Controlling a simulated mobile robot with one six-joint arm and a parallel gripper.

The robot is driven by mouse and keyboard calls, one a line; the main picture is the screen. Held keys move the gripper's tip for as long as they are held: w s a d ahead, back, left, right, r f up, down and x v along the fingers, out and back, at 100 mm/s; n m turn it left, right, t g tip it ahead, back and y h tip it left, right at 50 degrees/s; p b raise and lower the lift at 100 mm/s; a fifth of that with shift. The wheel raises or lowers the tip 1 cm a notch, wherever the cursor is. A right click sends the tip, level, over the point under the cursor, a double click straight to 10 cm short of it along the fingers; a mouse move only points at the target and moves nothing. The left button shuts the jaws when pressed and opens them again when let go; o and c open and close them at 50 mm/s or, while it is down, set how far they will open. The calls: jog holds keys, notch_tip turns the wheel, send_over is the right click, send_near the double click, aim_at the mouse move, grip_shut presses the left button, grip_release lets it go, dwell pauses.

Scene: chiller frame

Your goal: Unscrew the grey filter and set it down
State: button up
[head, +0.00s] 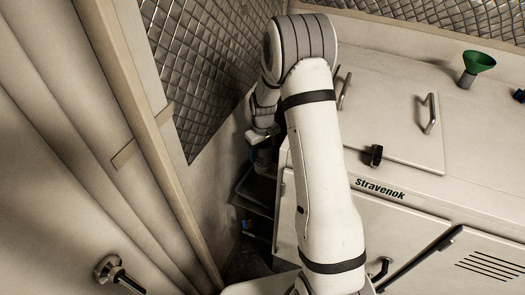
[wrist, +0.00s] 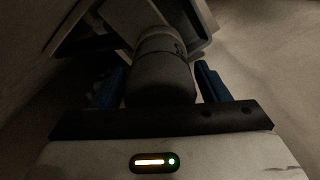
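The grey filter (wrist: 160,78) is a dark grey cylinder in the middle of the wrist view, with a paler band toward its far end. My gripper (wrist: 161,84) has its two blue fingers on either side of the filter. Narrow gaps show beside the fingertips, so it looks open around the filter and not clamped. In the head view, my gripper (head: 263,150) reaches down into the gap left of the white cabinet. There the filter is mostly hidden by the arm and shadow.
A wall with quilted metal panels (head: 205,75) stands close on the left.

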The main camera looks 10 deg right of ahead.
jog(key=shift+o, duration=0.3)
jog(key=m+b, duration=0.1)
jog(key=m, duration=0.3)
jog(key=shift+f, duration=0.1)
jog(key=m+b, duration=0.1)
jog(key=m, duration=0.4)
jog(key=shift+c, duration=0.3)
jog(key=c, duration=1)
jog(key=shift+o, duration=0.2)
